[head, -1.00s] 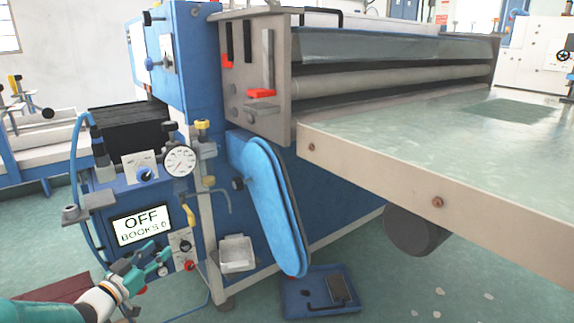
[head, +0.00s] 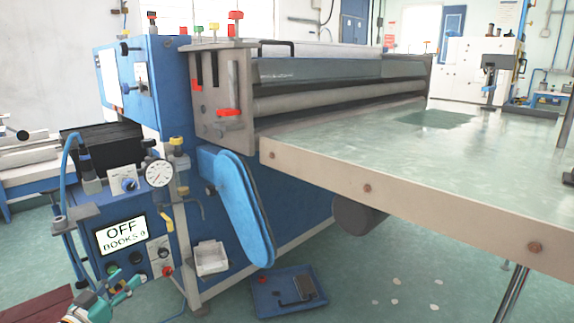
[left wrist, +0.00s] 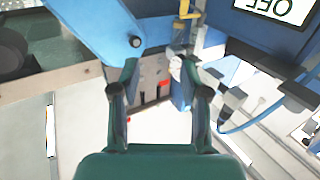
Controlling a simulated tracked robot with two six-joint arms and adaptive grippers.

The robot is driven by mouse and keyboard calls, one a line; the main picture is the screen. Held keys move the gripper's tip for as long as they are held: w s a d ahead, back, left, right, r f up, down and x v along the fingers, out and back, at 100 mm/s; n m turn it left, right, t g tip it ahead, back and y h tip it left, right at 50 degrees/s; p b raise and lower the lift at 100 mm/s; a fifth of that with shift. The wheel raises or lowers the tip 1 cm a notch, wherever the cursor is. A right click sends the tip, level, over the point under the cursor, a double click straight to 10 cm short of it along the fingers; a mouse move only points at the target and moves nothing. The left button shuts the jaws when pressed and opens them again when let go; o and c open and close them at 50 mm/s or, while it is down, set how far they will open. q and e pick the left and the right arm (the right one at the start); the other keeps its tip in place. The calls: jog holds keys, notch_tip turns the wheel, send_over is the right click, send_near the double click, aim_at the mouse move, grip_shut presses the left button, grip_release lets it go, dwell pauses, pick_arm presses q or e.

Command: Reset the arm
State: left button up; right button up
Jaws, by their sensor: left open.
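My left gripper (head: 118,290) is at the lower left of the head view, in front of the control panel of the blue machine. In the left wrist view its two fingers (left wrist: 160,95) stand apart with nothing between them. The panel's screen (head: 122,234) reads "OFF" and "BOOKS 0"; part of it also shows in the left wrist view (left wrist: 275,10). Below the screen are several knobs and a red button (head: 167,271). I cannot tell from the head view whether the gripper touches the panel. My right gripper is not in view.
A blue belt cover (head: 236,208) and a small white tray (head: 211,258) are on the machine's front. A large table top (head: 400,155) juts out to the right. The green floor at the lower right is mostly clear.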

pick_arm(q)
jog(key=d+r+g+h+p, duration=0.2)
jog(key=d+r+p, duration=0.4)
jog(key=d+p, duration=0.5)
jog(key=s+d+f+n+g+p, duration=0.2)
jog(key=s+d+n+g+p, duration=0.15)
jog(key=s+d+p, duration=0.55)
jog(key=s+d+f+g+p, duration=0.2)
jog(key=s+g+p, duration=0.1)
jog(key=s, duration=0.5)
jog(key=s+d+f+n+g+y+p, duration=0.1)
jog(key=s+d+f+g+p, duration=0.1)
jog(key=s, duration=0.6)
jog(key=s+d+f+g+y+p, duration=0.1)
jog(key=s+f+g+p, duration=0.3)
jog(key=s, duration=0.5)
jog(key=shift+d+g, duration=0.85)
jog(key=shift+g, duration=0.3)
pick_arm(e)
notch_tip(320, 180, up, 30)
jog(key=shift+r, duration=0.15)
pick_arm(q)
jog(key=shift+n, duration=0.25)
jog(key=shift+s, duration=0.1)
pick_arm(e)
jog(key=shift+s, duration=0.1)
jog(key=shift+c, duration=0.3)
